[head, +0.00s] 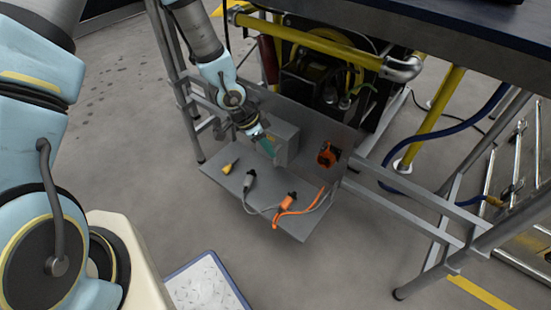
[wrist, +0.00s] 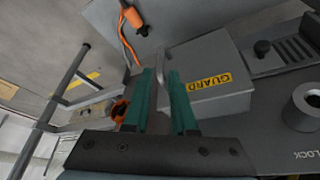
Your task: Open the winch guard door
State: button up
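The winch guard is a grey box with a yellow GUARD label (wrist: 210,82), on a grey panel. In the head view the box (head: 287,143) stands at the panel's lower left, above a shelf. Its door looks shut. My gripper (head: 266,146) is at the box's left side, very close to it. In the wrist view my gripper (wrist: 162,72) has two teal fingers apart, just left of the label. A grey surface shows in the gap; I cannot tell whether the fingers touch it.
An orange fitting (head: 327,156) is right of the box. The shelf (head: 238,187) below holds a yellow connector (head: 229,167) and grey and orange cables (head: 288,202). Grey frame legs and a yellow tube (head: 432,118) stand at right.

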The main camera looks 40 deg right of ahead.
aim_at(275, 164)
jog(key=x, duration=0.5)
jog(key=shift+f+b, duration=0.15)
jog(key=shift+b, duration=0.15)
jog(key=shift+w, duration=0.1)
grip_shut()
dwell(1.0)
